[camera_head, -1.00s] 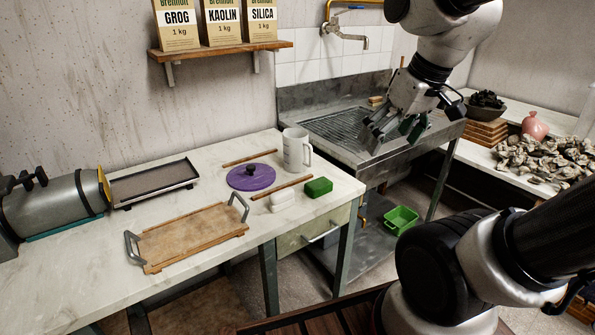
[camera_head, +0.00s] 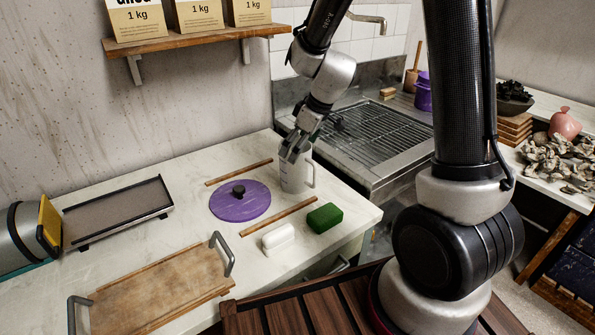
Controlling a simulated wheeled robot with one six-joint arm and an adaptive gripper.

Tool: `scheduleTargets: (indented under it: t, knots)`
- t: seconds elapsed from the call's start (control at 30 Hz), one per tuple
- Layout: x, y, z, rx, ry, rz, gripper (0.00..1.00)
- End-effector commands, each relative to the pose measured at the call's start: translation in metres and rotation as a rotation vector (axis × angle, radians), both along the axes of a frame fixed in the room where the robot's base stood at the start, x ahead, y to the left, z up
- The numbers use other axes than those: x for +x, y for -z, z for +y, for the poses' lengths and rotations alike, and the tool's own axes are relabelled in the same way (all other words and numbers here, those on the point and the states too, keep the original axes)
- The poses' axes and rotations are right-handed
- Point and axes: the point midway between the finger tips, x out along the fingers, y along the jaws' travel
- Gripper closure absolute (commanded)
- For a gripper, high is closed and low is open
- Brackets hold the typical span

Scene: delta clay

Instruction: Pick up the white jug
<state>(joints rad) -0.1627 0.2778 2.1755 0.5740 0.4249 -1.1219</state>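The white jug (camera_head: 294,178) stands upright on the pale worktop, near its back right corner, with its handle facing right. My gripper (camera_head: 293,155) is directly above the jug, pointing down, with its fingers at the jug's rim. The fingers overlap the top of the jug in this view, and the rim is partly hidden. I cannot tell whether the fingers touch the jug or how far apart they are.
A purple lid (camera_head: 238,203) lies left of the jug between two wooden sticks. A white block (camera_head: 278,239) and a green block (camera_head: 324,218) sit in front. A wooden tray (camera_head: 160,285) and a dark-rimmed tray (camera_head: 118,212) are left.

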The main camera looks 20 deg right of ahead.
Motion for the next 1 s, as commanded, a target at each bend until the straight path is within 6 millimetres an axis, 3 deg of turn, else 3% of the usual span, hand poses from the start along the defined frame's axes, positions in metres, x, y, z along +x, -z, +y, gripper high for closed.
scheduleTargets:
  t: [0.2,0.5,0.77,1.0]
  knots:
    - [0.006,0.032,0.01,0.0,0.001,0.004,0.0]
    - [0.007,0.037,0.012,0.0,0.001,0.002,0.0]
    - [0.007,0.037,0.012,0.0,0.001,0.002,0.45]
    - [0.007,0.037,0.012,0.0,0.001,0.002,0.46]
